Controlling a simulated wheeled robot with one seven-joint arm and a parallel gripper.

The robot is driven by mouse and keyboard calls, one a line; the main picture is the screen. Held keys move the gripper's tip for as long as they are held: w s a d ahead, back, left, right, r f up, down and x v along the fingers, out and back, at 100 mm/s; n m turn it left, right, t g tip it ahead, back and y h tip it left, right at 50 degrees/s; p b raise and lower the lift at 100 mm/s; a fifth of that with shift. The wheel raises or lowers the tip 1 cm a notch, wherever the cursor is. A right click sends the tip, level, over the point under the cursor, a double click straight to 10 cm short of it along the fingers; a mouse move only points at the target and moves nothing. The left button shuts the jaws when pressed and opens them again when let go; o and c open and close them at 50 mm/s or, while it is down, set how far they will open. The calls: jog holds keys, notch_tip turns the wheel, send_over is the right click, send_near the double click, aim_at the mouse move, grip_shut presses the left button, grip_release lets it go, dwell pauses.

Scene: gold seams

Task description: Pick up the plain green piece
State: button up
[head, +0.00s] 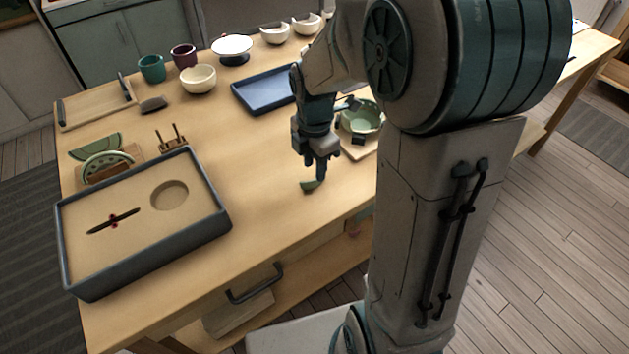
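A small green piece (309,187) shows at the tabletop, near the table's front edge. My gripper (317,172) points down right over it, with the fingertips at or just above the piece. The fingers hide part of it, and I cannot tell whether they touch it or grip it. A green bowl (372,113) stands on a light board behind and to the right of my gripper, partly hidden by my arm.
A dark-rimmed tray (145,262) with a round recess and a dark stick fills the front left. A blue tray (262,92) lies behind my gripper. Cups (152,68) and bowls (198,79) stand at the back. The table between the front tray and my gripper is clear.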

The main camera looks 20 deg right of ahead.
aim_at(314, 181)
notch_tip(314, 181, down, 5)
jog(key=shift+d+r, duration=0.1)
jog(key=shift+r, duration=0.1)
jog(key=shift+c, duration=0.3)
grip_shut()
